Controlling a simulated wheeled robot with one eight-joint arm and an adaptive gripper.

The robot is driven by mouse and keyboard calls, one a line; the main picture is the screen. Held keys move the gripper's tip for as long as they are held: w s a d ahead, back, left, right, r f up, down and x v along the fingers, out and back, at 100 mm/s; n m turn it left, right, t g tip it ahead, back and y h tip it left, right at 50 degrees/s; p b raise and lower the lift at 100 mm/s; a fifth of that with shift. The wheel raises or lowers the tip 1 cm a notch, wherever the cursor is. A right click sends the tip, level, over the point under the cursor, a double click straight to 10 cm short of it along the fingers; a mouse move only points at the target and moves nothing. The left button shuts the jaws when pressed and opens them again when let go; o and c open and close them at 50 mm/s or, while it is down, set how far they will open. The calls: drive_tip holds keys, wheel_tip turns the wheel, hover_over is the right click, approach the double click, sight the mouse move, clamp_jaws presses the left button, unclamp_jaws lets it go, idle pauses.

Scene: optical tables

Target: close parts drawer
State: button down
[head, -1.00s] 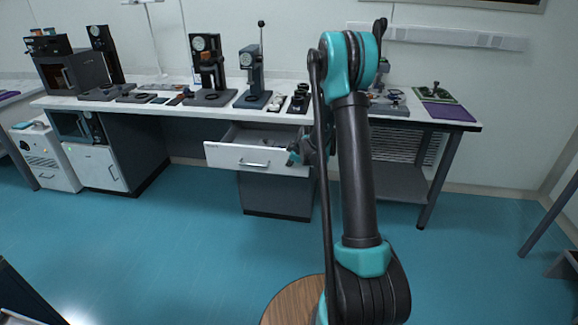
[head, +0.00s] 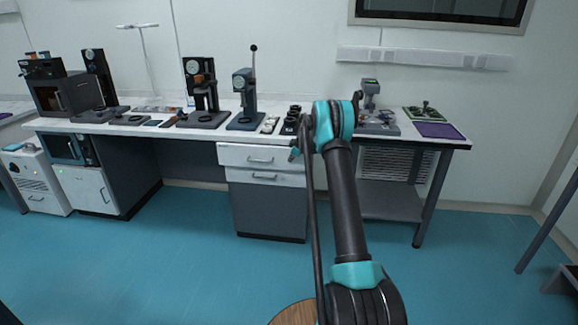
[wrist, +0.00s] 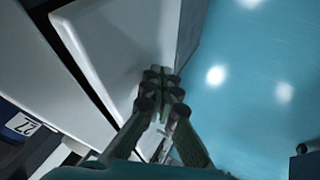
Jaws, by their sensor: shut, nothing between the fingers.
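The parts drawer (head: 262,158) is the top white drawer of the cabinet under the bench. In the wrist view a white drawer front (wrist: 128,40) fills the upper left, close to my gripper. My gripper (wrist: 163,88) is shut with its fingertips together and nothing between them. Its tips are at or very near the right end of the white front; I cannot tell if they touch. In the head view my gripper (head: 296,150) shows small at the drawer's right end, partly hidden by my arm.
A second white drawer (head: 265,177) sits below. The bench top (head: 225,130) carries gauge stands, a lever press (head: 244,98) and small dark parts. A purple mat (head: 438,130) lies at the right end. The blue floor (head: 170,255) in front is clear.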

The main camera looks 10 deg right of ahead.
drive_tip(key=shift+w+d, duration=0.2)
drive_tip(key=shift+w, duration=0.45)
drive_tip(key=shift+w+d, duration=0.2)
drive_tip(key=shift+w, duration=0.45)
drive_tip(key=shift+s, duration=0.1)
